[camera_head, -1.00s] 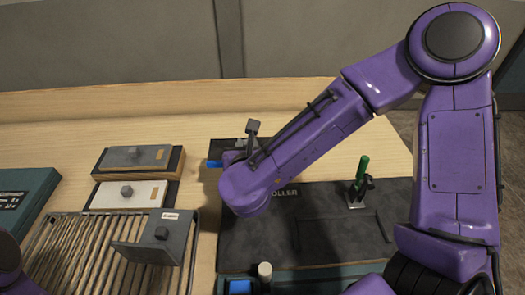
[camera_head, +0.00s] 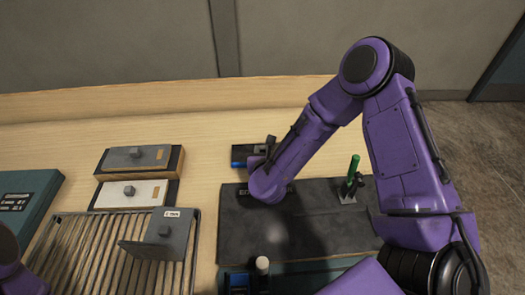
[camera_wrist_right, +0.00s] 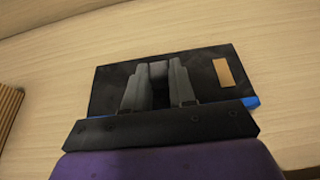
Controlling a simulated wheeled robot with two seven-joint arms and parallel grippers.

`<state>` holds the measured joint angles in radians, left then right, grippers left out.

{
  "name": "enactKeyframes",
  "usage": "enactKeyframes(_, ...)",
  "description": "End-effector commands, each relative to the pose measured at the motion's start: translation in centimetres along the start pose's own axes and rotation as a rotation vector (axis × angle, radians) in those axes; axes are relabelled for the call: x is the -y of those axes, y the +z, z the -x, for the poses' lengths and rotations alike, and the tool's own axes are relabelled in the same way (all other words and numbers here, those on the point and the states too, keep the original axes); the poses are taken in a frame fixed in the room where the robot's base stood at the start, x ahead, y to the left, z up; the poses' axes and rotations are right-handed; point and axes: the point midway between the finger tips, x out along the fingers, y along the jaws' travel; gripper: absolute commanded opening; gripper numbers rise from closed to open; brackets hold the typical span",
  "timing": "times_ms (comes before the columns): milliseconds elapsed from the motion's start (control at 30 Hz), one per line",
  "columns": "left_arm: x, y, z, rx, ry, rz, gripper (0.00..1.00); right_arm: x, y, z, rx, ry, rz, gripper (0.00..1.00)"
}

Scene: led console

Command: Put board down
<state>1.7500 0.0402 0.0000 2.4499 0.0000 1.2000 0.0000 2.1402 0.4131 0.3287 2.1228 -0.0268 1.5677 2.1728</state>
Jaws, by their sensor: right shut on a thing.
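A dark board (camera_wrist_right: 108,88) with a tan label fills the middle of the right wrist view. My right gripper (camera_wrist_right: 158,82) is shut on the grey handle at its centre. In the head view the board (camera_head: 246,150) shows beyond the far left edge of the black mat (camera_head: 312,222), over bare wood. My right forearm hides part of it and the fingers there. The board looks flat, but I cannot tell whether it touches the table. My left gripper is out of view; only a purple bit of my arm shows at the left edge.
A slatted rack (camera_head: 80,250) holds an upright grey board (camera_head: 165,238) at front left. Two flat boards, one grey (camera_head: 133,159) and one white (camera_head: 128,194), lie behind it. A green-handled tool (camera_head: 352,178) stands on the mat. The wood around the held board is clear.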

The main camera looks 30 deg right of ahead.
Motion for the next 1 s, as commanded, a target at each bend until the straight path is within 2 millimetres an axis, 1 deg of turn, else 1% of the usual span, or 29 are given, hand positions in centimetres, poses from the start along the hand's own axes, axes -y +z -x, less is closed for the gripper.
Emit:
enactKeyframes(67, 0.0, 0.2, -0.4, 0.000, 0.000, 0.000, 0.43, 0.0, -0.3, -0.1, 0.001, 0.000, -0.001, 0.00)
enactKeyframes(100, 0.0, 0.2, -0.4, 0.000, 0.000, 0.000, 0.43, 0.0, -0.4, -0.1, 0.000, 0.000, 0.000, 0.28)
enactKeyframes(167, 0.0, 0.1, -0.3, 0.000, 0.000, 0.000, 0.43, 0.0, -0.2, -0.1, 0.000, 0.000, 0.000, 0.48)
enactKeyframes(200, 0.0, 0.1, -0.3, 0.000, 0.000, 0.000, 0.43, 0.0, -0.2, -0.1, 0.000, 0.000, 0.000, 0.51)
enactKeyframes(433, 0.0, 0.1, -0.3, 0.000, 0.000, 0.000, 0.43, 0.0, -0.2, -0.1, 0.000, 0.000, 0.000, 0.51)
enactKeyframes(533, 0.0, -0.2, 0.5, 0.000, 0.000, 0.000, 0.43, 0.0, 0.5, 0.2, 0.000, 0.000, 0.001, 0.51)
enactKeyframes(567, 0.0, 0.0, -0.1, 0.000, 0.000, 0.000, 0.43, 0.0, 0.0, 0.5, -0.001, 0.000, -0.001, 0.51)
enactKeyframes(667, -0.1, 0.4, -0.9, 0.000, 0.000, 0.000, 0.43, -0.1, -0.2, 2.5, -0.001, 0.002, -0.001, 0.51)
enactKeyframes(800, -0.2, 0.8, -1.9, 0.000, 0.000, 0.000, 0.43, -0.1, -0.2, 6.3, 0.001, 0.004, 0.000, 0.51)
enactKeyframes(900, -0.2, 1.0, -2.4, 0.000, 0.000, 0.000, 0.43, -0.1, -0.2, 8.8, 0.000, 0.003, 0.000, 0.51)
enactKeyframes(933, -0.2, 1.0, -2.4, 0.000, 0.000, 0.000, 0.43, 0.0, -0.1, 9.4, 0.001, 0.003, 0.001, 0.51)
enactKeyframes(1000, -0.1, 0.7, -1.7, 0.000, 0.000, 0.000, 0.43, -0.1, 0.2, 10.8, -0.001, 0.002, 0.002, 0.51)
